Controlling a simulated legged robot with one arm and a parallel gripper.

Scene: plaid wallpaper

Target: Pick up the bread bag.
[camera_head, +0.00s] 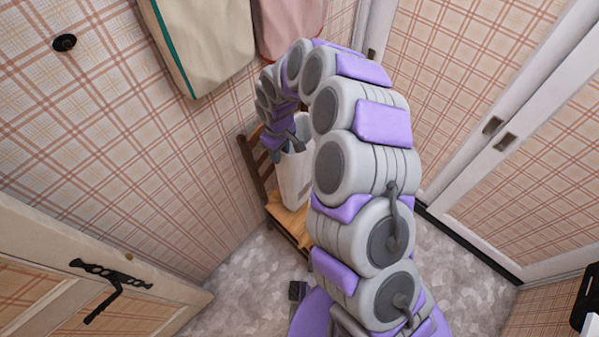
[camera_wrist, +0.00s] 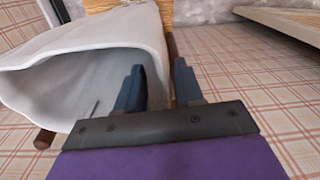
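The bread bag, a pale white bag with a wide open mouth, stands on a wooden chair in the head view (camera_head: 294,181). It fills the left of the wrist view (camera_wrist: 95,38). My gripper (camera_wrist: 158,65) is at the bag's mouth with its two fingers apart. The left finger overlaps the bag's opening and the right finger is outside its rim, so the bag's right wall lies between them. I cannot tell whether either finger touches it. In the head view my gripper (camera_head: 279,150) is above the bag, partly hidden by my arm, which also covers the bag's right side.
The chair (camera_head: 286,219) has a slatted back (camera_head: 252,167) against the plaid wall. Cloth bags or towels (camera_head: 205,40) hang above it. A door with a black handle (camera_head: 112,275) is at lower left, and white-framed doors (camera_head: 470,130) stand at right. Grey floor lies around the chair.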

